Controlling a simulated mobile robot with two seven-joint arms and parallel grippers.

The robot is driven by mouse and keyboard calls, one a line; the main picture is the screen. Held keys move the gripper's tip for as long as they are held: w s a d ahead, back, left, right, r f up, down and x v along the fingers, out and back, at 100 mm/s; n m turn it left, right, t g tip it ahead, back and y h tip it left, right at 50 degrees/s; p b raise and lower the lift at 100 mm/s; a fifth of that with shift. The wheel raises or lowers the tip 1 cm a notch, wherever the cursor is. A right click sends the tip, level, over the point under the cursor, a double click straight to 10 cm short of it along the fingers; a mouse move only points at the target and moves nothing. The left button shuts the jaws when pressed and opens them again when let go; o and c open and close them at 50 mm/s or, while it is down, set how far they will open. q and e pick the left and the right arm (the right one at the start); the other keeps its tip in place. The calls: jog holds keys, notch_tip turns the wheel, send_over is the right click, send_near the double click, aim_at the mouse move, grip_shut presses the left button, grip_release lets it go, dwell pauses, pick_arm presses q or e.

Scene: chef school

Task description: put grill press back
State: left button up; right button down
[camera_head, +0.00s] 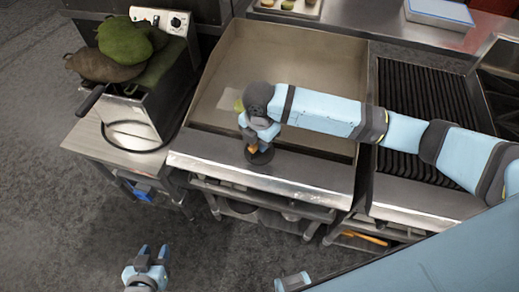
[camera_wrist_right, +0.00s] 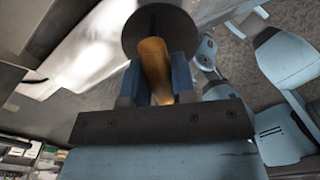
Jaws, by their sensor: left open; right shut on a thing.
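The grill press is a dark round plate with a wooden handle. In the head view the grill press (camera_head: 261,157) is at the front steel ledge of the flat griddle (camera_head: 290,75). I cannot tell whether it touches the ledge. My right gripper (camera_head: 254,144) is shut on its handle, and my own arm hides part of it. In the right wrist view the grill press (camera_wrist_right: 165,20) has its handle between the blue fingers of my right gripper (camera_wrist_right: 160,88). My left gripper (camera_head: 152,253) is open and empty, low over the floor.
A fryer (camera_head: 135,110) with dark green and brown lumps on it stands left of the griddle. A ridged grill (camera_head: 415,88) is on the right. Low steel shelves (camera_head: 270,200) sit under the griddle. The grey floor (camera_head: 60,220) at front left is clear.

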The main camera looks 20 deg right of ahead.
jog(key=shift+f, duration=2.65)
jog(key=shift+f, duration=0.1)
jog(key=c, duration=0.9)
grip_release()
jog(key=shift+c, duration=0.2)
notch_tip(320, 180, up, 12)
jog(key=shift+r+b, duration=0.1)
jog(key=shift+b, duration=0.4)
